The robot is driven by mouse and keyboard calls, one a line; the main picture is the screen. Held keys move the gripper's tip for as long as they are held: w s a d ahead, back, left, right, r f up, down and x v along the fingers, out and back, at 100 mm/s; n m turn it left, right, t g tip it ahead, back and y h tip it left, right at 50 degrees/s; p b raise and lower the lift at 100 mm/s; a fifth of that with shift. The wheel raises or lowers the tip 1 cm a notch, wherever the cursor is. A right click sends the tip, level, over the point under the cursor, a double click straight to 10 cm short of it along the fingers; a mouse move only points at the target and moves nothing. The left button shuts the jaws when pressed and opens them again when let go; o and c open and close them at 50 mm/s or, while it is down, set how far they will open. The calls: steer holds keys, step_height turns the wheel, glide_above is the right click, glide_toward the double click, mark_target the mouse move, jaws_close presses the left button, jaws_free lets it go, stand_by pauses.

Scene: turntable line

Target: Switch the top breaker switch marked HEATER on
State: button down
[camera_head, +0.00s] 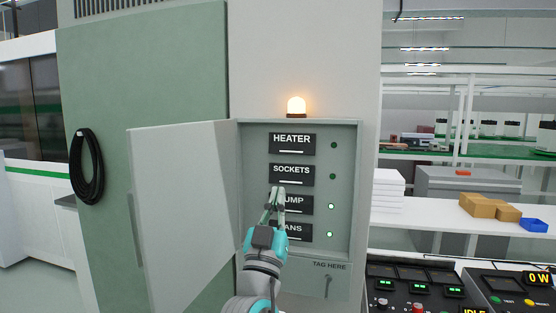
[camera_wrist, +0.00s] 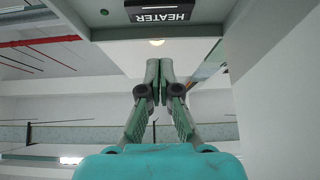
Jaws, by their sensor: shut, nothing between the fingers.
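The breaker box (camera_head: 355,185) stands open, with plates stacked top to bottom. The top plate, HEATER (camera_head: 292,138), has a white bar near its lower edge, and its indicator (camera_head: 334,145) at right is dark. The HEATER plate also shows upside down at the top of the wrist view (camera_wrist: 160,14). No separate switch lever can be made out. My gripper (camera_head: 277,190) is in front of the left part of the PUMP plate (camera_head: 296,204), below HEATER. Its fingers meet, shut and empty, in the wrist view (camera_wrist: 159,65), apart from the HEATER plate in the picture.
SOCKETS (camera_head: 291,170) has a dark indicator; PUMP and FANS (camera_head: 296,232) have lit ones. FANS is partly hidden by my gripper. The box door (camera_head: 185,210) swings out at left. An amber lamp (camera_head: 296,104) glows on top. Control panels (camera_head: 415,285) stand at lower right.

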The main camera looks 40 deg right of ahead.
mark_target(292, 147)
steer(key=shift+r, duration=0.25)
steer(key=shift+w+d+f+x, duration=0.15)
steer(key=shift+d+f+x, duration=0.2)
steer(key=shift+x, duration=1.8)
steer(key=shift+w+d+f+x, duration=0.2)
steer(key=shift+f+x, duration=0.2)
steer(key=shift+x, duration=1.7)
steer(key=shift+w+d+f+x, duration=0.2)
steer(key=shift+f+x, duration=0.2)
steer(key=shift+x, duration=1.75)
